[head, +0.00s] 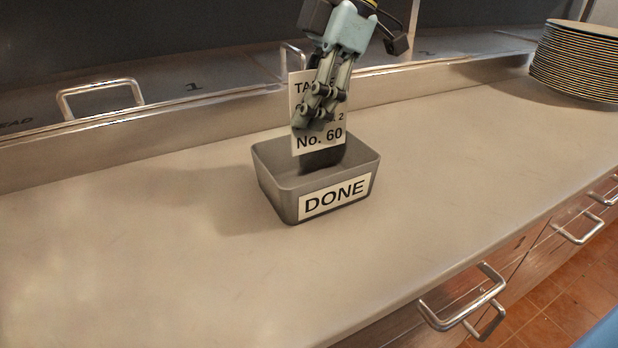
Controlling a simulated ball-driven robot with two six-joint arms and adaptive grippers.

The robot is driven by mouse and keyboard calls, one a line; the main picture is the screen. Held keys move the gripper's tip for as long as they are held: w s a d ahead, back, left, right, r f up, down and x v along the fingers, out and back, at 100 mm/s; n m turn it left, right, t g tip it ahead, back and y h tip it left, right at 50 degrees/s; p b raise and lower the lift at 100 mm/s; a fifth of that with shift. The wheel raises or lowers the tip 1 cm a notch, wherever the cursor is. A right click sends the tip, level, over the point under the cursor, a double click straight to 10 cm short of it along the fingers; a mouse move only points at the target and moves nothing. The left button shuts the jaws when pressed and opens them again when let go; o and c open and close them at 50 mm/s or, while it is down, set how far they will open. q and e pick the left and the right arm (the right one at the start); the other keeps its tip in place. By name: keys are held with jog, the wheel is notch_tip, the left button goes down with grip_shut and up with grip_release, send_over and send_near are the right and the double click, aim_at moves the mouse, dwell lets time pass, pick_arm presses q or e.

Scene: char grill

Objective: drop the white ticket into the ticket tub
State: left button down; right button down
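The white ticket (320,143) hangs upright above the ticket tub, with "No. 60" printed along its lower part. The ticket tub (278,195) is a grey open box with a "DONE" label on its front, standing on the counter. My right gripper (312,119) points down over the tub, its fingers in front of the ticket and hiding its middle. The fingers look closed together on the ticket. The ticket's lower edge shows against the tub's inside, near the back rim. My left gripper is out of view.
The pale counter (130,250) is clear around the tub. A stack of plates (580,62) stands at the back right. A raised ledge with metal handles (100,90) runs along the back. Drawers with handles (465,305) lie below the front edge.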

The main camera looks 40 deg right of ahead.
aim_at(310, 141)
notch_tip(310, 141, down, 5)
jog(key=b, duration=0.3)
jog(key=shift+r, duration=0.2)
jog(key=c, duration=1.4)
grip_release()
jog(key=shift+r, duration=0.3)
jog(key=v, duration=1.1)
jog(key=shift+d+r, duration=0.15)
jog(key=shift+r, duration=0.05)
